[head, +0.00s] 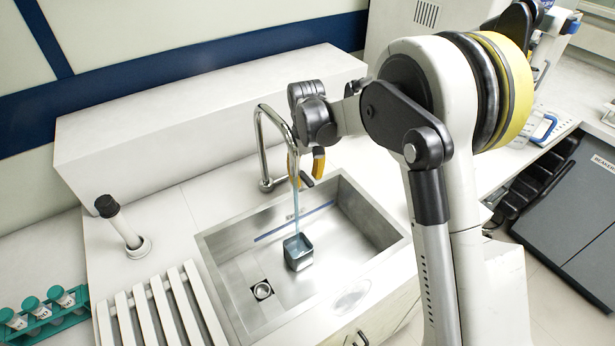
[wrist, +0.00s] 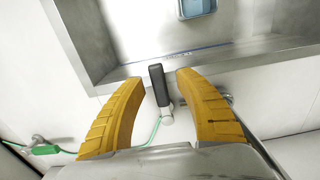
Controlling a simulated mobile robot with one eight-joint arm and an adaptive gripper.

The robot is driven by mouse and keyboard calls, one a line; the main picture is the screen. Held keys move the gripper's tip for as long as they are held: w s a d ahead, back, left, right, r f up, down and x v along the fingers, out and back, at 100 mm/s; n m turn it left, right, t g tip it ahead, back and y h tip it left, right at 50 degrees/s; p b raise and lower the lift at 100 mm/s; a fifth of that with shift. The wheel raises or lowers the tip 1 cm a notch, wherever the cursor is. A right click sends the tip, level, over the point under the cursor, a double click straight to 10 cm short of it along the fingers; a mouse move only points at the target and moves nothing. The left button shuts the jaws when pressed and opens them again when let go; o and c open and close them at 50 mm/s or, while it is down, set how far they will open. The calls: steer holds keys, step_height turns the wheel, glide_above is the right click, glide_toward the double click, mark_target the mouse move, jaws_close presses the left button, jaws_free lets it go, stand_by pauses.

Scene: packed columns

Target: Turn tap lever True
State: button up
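The tap (head: 264,150) is a bent chrome pipe behind the sink, and a thin blue stream of water (head: 297,210) runs from its spout. The tap lever has a dark grip (wrist: 158,85) on a pale round base (wrist: 167,117); in the head view it is mostly hidden by my gripper. My gripper (head: 306,172) is beside the tap, behind the sink's back edge. In the wrist view its yellow fingers (wrist: 160,79) are open, one on each side of the lever, with visible gaps to both.
A small dark square cup (head: 298,252) stands in the steel sink (head: 225,262) under the stream. A black-topped white post (head: 122,228), a slatted rack (head: 150,310) and a green tube rack (head: 45,325) are left. A white ledge (head: 210,125) runs behind.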

mark_target(307, 179)
step_height(307, 179, up, 12)
stand_by(0.7)
steer(key=s+d+r+m+t+b, duration=0.25)
steer(key=s+d+r, duration=0.35)
steer(key=s+d, duration=0.5)
steer(key=s+d+f+m+t, duration=0.1)
steer(key=s+d+f+t, duration=0.1)
steer(key=s, duration=0.6)
steer(key=s+d+f+m+t, duration=0.2)
steer(key=s+d+f, duration=0.1)
steer(key=s, duration=0.4)
steer(key=shift+s+d+t, duration=0.35)
steer(key=shift+d, duration=0.05)
